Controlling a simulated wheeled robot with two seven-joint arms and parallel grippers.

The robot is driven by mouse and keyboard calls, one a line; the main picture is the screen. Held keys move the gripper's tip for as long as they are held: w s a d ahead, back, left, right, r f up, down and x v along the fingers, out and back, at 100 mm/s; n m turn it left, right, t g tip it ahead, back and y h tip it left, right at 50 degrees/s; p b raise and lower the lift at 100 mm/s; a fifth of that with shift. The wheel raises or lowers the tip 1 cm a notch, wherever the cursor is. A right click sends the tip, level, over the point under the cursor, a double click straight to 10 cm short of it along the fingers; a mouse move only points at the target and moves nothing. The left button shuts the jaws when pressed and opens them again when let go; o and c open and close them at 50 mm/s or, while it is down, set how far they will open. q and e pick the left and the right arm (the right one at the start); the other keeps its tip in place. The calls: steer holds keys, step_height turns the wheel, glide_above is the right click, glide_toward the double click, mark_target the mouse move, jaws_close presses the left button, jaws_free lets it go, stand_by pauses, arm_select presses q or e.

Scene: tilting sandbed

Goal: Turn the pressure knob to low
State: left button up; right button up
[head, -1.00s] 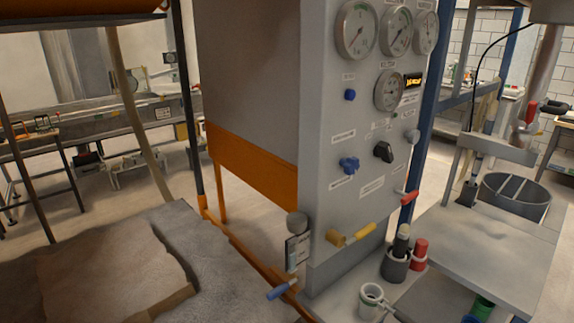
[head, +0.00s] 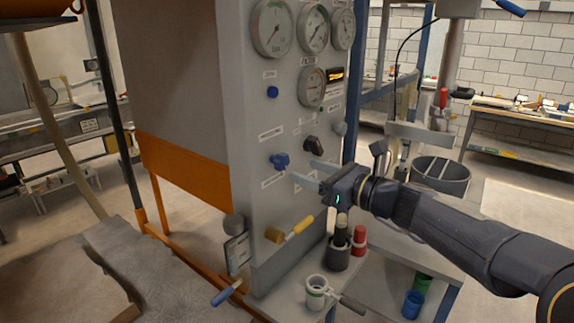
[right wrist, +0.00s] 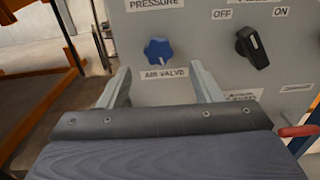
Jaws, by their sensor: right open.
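A grey control panel (head: 240,190) stands mid-view. A blue lobed knob (head: 280,160) sits on its front, also in the right wrist view (right wrist: 158,50), with a "PRESSURE" label above and an "AIR VALVE" label below. A small blue round knob (head: 272,91) sits higher, under the gauges. Which knob the "PRESSURE" label belongs to is not clear. My right gripper (head: 303,170) is open and empty, right of the lobed knob and apart from it. In the right wrist view the knob shows between and beyond the fingertips (right wrist: 160,72). My left gripper is not in view.
A black OFF/ON knob (head: 313,144) is close above the right fingers. Round gauges (head: 271,27) line the panel's top. A yellow-handled valve (head: 297,228) sticks out below. Cups (head: 316,292) and a dark holder (head: 338,256) stand on the ledge underneath.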

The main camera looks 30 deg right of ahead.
mark_target(285, 164)
steer(key=x, duration=0.6)
steer(key=shift+w+a+p, duration=0.1)
steer(key=shift+a+p, duration=0.05)
steer(key=shift+p, duration=0.2)
steer(key=shift+c, duration=0.2)
steer(key=c, duration=0.9)
